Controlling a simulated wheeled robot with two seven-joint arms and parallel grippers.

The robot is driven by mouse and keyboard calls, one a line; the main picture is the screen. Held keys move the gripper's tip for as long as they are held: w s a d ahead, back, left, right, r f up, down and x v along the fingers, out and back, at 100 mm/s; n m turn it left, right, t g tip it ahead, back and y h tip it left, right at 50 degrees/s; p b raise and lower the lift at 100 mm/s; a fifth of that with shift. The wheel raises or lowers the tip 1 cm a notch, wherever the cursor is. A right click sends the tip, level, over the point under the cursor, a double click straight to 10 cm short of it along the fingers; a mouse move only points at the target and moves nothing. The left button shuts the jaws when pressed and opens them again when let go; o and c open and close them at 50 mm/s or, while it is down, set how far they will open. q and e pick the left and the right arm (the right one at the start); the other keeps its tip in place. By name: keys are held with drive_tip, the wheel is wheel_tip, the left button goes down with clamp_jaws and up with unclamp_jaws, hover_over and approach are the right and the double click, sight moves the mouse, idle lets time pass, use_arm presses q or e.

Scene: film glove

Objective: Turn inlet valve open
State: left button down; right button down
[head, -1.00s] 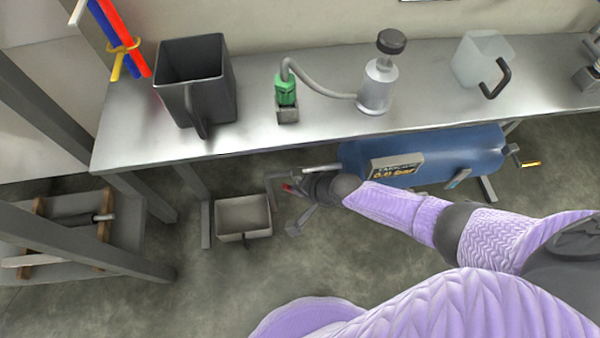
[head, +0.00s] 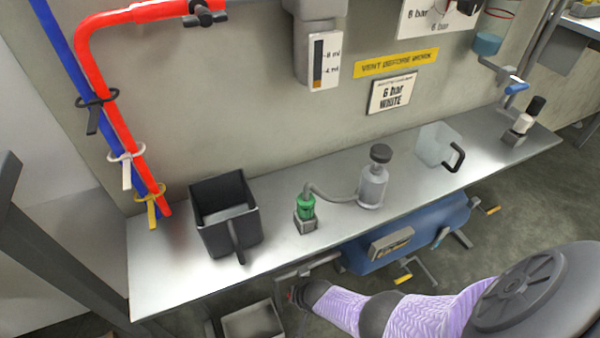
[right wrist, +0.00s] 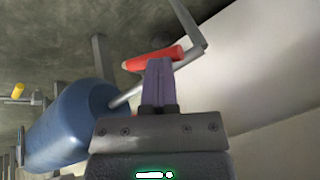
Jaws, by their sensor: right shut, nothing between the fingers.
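A red lever handle (right wrist: 142,61) sits beside a grey pipe (right wrist: 190,58) that comes out of the end of a blue tank (right wrist: 70,125), in the right wrist view. It looks nearly in line with the pipe. My right gripper (right wrist: 158,70) is shut and empty, its fingertips at the handle's near side; whether they touch I cannot tell. In the head view the blue tank (head: 430,225) lies under the bench, and my right gripper (head: 293,295) is low at its left end, with a speck of red beside it. No label naming the inlet valve is readable. My left gripper is not in view.
The steel bench (head: 175,270) carries a black jug (head: 225,215), a green fitting (head: 306,207), a grey bottle (head: 373,186) and a clear jug (head: 435,145). A grey bin (head: 252,322) stands below. A red wall pipe (head: 100,60) has a black valve (head: 205,14).

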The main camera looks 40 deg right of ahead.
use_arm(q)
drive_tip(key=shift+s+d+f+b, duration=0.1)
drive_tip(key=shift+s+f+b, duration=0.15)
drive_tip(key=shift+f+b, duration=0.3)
use_arm(e)
drive_tip(key=shift+w+a+f, duration=0.15)
drive_tip(key=shift+a+f, duration=0.35)
drive_tip(key=shift+f, duration=0.3)
drive_tip(key=shift+a+f, duration=0.1)
